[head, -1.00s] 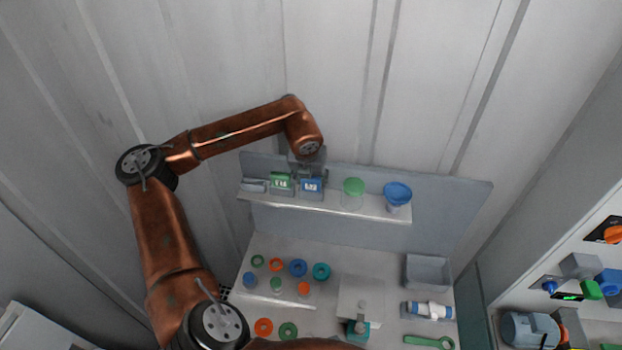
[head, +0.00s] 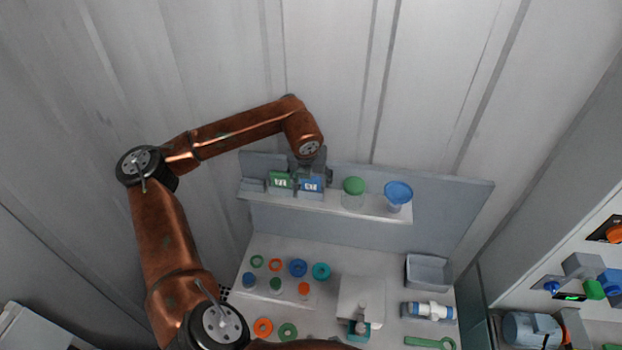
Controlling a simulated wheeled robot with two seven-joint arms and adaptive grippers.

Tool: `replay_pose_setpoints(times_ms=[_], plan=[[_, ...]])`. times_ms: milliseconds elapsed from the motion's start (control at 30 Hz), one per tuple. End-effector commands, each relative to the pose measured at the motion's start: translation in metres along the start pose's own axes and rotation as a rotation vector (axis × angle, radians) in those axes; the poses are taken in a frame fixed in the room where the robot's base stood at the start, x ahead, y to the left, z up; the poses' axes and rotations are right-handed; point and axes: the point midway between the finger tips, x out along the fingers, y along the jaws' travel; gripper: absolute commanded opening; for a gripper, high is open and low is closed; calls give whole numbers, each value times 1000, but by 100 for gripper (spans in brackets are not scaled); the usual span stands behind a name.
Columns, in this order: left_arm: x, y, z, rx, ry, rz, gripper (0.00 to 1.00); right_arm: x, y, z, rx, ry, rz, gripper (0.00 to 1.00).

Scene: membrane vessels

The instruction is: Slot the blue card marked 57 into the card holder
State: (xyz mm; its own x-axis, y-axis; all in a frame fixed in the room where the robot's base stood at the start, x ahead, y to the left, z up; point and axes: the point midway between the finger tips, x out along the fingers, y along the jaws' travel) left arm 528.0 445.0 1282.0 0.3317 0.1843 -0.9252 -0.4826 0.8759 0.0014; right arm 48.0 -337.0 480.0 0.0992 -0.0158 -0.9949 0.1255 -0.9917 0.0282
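The blue card (head: 312,185) stands on the grey wall shelf (head: 370,211), its pale marking too small to read. A green card (head: 281,181) stands close on its left. My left gripper (head: 313,174) points down at the blue card from above and behind, with dark finger parts close around its upper part. I cannot tell whether the fingers touch or grip it. A small grey block (head: 252,185) sits at the shelf's left end; I cannot tell whether it is the card holder. My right gripper is not in view.
A green-topped clear vessel (head: 353,187) and a blue funnel-like cup (head: 398,193) stand right of the cards. The bench below holds several coloured rings and small capped bottles, a white device (head: 361,300) and a grey bin (head: 428,271). Space above the shelf's right part is clear.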

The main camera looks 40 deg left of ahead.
Motion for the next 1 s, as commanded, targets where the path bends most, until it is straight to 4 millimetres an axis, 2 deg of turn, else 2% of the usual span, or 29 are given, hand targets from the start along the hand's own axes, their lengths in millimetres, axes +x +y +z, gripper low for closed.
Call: replay_pose_setpoints(times_ms=[367, 467, 800, 1000], plan=[[-7, 0, 1, -1, -4, -1, 65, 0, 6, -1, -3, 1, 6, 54], [-19, 0, 2, 0, -5, -1, 65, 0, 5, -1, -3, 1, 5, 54], [-89, -1, 1, 0, -5, -3, 65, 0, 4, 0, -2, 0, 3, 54], [-114, 0, 0, 0, -3, -2, 65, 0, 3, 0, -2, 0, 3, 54]])
